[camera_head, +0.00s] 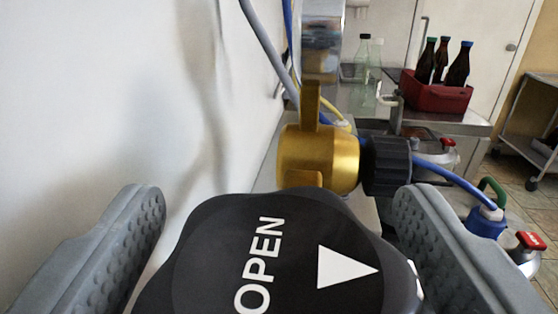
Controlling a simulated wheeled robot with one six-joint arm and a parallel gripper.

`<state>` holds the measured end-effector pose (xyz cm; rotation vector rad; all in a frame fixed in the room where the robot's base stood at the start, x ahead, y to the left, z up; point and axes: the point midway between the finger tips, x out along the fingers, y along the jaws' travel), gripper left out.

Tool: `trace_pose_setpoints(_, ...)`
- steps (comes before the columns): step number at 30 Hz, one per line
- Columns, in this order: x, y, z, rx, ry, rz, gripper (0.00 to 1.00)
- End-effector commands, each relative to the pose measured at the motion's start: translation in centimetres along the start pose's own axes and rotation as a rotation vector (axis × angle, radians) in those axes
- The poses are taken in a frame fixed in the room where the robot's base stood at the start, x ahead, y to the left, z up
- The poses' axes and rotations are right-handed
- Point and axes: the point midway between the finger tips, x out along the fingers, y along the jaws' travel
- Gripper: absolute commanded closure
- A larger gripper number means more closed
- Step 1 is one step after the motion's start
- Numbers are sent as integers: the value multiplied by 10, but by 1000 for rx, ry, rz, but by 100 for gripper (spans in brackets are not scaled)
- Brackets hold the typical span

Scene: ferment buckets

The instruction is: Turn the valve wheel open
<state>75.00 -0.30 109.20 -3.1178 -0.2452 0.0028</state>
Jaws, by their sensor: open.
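The valve wheel (285,262) is a black knob with a lobed rim at the bottom middle. Its face carries the white word OPEN and a white triangle pointing right. Its lower part is cut off by the picture edge. Behind it is a brass valve body (318,158) with a flat upright tab and a black ribbed fitting (386,165) on its right. My gripper (278,225) is open, with one grey textured finger on each side of the wheel. A gap shows between the left finger and the wheel; the right finger is close to the rim, and contact is unclear.
A white wall (130,90) is close on the left. Hoses (262,40) run down behind the valve. A steel counter (455,122) holds a red crate (436,92) with brown bottles. Kegs with a blue-and-green fitting (487,218) stand at right. A metal cart (535,120) is farther right.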

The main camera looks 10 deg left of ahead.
Motion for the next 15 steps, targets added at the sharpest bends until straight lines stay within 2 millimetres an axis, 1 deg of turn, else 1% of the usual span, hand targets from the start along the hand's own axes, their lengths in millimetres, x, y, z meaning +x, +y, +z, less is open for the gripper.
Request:
trace_pose_setpoints(3,8,0,0,0,0,0,23)
trace_pose_setpoints(6,10,0,0,0,0,0,23)
trace_pose_setpoints(14,11,0,0,0,0,0,23)
trace_pose_setpoints(15,11,0,0,0,0,0,29)
